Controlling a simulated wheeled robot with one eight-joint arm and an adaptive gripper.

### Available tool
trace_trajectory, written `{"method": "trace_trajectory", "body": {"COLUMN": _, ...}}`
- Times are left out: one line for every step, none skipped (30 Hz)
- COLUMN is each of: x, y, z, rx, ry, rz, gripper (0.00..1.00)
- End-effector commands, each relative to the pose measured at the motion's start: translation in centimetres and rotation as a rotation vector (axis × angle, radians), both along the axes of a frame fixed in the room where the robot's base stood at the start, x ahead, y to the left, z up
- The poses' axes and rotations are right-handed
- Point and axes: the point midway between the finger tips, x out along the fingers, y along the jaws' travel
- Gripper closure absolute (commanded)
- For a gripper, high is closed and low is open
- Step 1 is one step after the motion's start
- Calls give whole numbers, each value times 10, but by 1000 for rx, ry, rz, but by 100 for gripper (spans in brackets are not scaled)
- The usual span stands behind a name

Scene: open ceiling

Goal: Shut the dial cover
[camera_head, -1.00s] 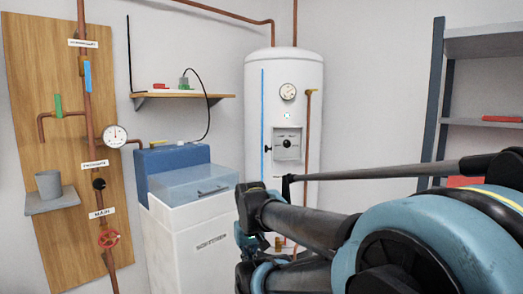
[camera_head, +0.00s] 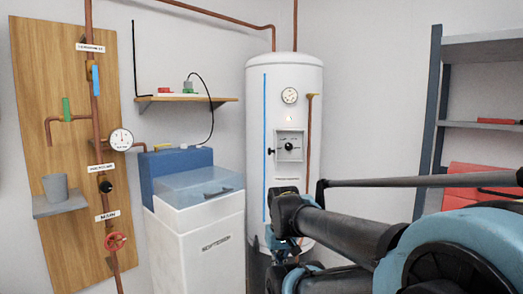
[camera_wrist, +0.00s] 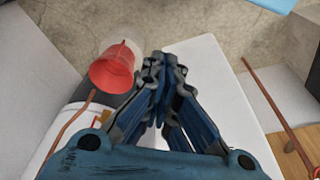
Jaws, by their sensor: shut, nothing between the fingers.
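The dial panel (camera_head: 290,146) is a small grey square on the front of the white tank (camera_head: 258,100). It bears a round dial, and a black knob sticks out at its left. I cannot tell how its cover stands at this size. My gripper (camera_head: 277,243) is low in front of the tank, below the panel, and partly hidden by my arm. In the wrist view my gripper (camera_wrist: 162,62) is shut and empty, its blue fingers together. The panel is not recognizable in the wrist view.
A white softener cabinet (camera_head: 205,245) with a blue back stands left of the tank. A wooden board (camera_head: 50,130) carries pipes and a gauge. Grey shelving (camera_head: 480,87) is at the right. In the wrist view a red container (camera_wrist: 113,68) lies left of the fingers, near a white surface (camera_wrist: 215,75).

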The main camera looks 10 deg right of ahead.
Motion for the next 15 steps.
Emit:
{"method": "trace_trajectory", "body": {"x": 0, "y": 0, "z": 0, "rx": 0, "ry": 0, "rz": 0, "gripper": 100}}
{"method": "trace_trajectory", "body": {"x": 0, "y": 0, "z": 0, "rx": 0, "ry": 0, "rz": 0, "gripper": 100}}
{"method": "trace_trajectory", "body": {"x": -4, "y": 0, "z": 4, "rx": 0, "ry": -6, "rz": 2, "gripper": 100}}
{"method": "trace_trajectory", "body": {"x": -7, "y": 0, "z": 7, "rx": -2, "ry": -9, "rz": 6, "gripper": 100}}
{"method": "trace_trajectory", "body": {"x": -6, "y": 0, "z": 10, "rx": -4, "ry": -9, "rz": 11, "gripper": 100}}
{"method": "trace_trajectory", "body": {"x": -3, "y": 0, "z": 16, "rx": -7, "ry": -7, "rz": 24, "gripper": 100}}
{"method": "trace_trajectory", "body": {"x": 0, "y": 0, "z": 21, "rx": -12, "ry": -4, "rz": 36, "gripper": 100}}
{"method": "trace_trajectory", "body": {"x": 5, "y": 0, "z": 29, "rx": -16, "ry": -1, "rz": 51, "gripper": 100}}
{"method": "trace_trajectory", "body": {"x": 11, "y": 0, "z": 40, "rx": -24, "ry": 5, "rz": 77, "gripper": 100}}
{"method": "trace_trajectory", "body": {"x": 17, "y": 1, "z": 49, "rx": -31, "ry": 10, "rz": 98, "gripper": 100}}
{"method": "trace_trajectory", "body": {"x": 23, "y": 1, "z": 60, "rx": -38, "ry": 17, "rz": 123, "gripper": 100}}
{"method": "trace_trajectory", "body": {"x": 32, "y": 1, "z": 75, "rx": -50, "ry": 25, "rz": 160, "gripper": 100}}
{"method": "trace_trajectory", "body": {"x": 39, "y": 1, "z": 87, "rx": -58, "ry": 31, "rz": 189, "gripper": 100}}
{"method": "trace_trajectory", "body": {"x": 47, "y": 2, "z": 99, "rx": -67, "ry": 37, "rz": 217, "gripper": 100}}
{"method": "trace_trajectory", "body": {"x": 57, "y": 2, "z": 115, "rx": -78, "ry": 47, "rz": 256, "gripper": 100}}
